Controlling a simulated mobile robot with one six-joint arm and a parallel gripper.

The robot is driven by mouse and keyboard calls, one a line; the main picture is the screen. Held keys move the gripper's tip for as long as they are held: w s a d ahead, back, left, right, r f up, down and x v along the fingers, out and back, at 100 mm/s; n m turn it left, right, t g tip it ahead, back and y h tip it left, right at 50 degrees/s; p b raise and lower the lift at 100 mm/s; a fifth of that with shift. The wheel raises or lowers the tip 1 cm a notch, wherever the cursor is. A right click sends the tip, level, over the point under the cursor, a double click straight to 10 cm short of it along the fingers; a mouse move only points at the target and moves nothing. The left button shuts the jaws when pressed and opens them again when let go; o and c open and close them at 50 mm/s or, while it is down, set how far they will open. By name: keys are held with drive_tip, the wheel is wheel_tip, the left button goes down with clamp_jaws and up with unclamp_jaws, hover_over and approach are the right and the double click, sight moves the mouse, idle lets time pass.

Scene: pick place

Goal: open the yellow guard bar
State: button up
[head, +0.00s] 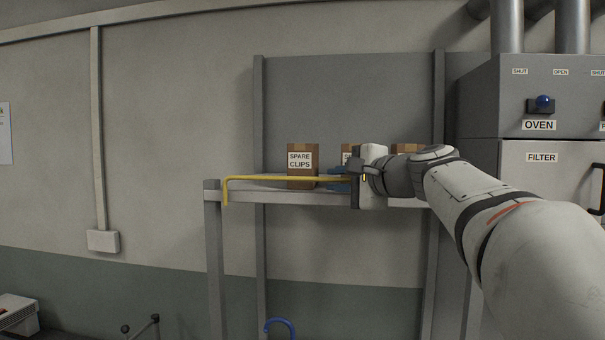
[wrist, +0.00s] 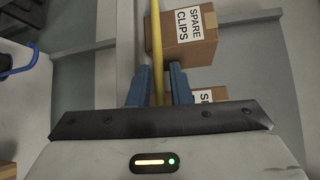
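The yellow guard bar (head: 270,179) runs level across the front of the shelf, with its left end bent downward. Its right part is hidden behind my gripper. My gripper (head: 339,179) is at the bar toward its right side. In the wrist view the bar (wrist: 157,45) passes between the two blue fingers of my gripper (wrist: 159,80). A narrow gap shows between the bar and each finger, so the gripper looks open around it. Whether a finger lightly touches the bar is hard to tell.
A box marked SPARE CLIPS (head: 302,172) stands on the shelf (head: 213,197) behind the bar. More boxes are partly hidden by my arm. A grey oven cabinet (head: 540,95) stands to the right. A blue hook (head: 281,325) shows below the shelf.

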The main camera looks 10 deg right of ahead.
drive_tip(key=shift+w+a+f, duration=0.1)
drive_tip(key=shift+w+a, duration=0.15)
drive_tip(key=shift+w, duration=0.1)
drive_tip(key=shift+c, duration=0.5)
clamp_jaws()
drive_tip(key=shift+a+f+b, duration=0.1)
drive_tip(key=shift+f+b, duration=0.15)
drive_tip(key=shift+b, duration=0.6)
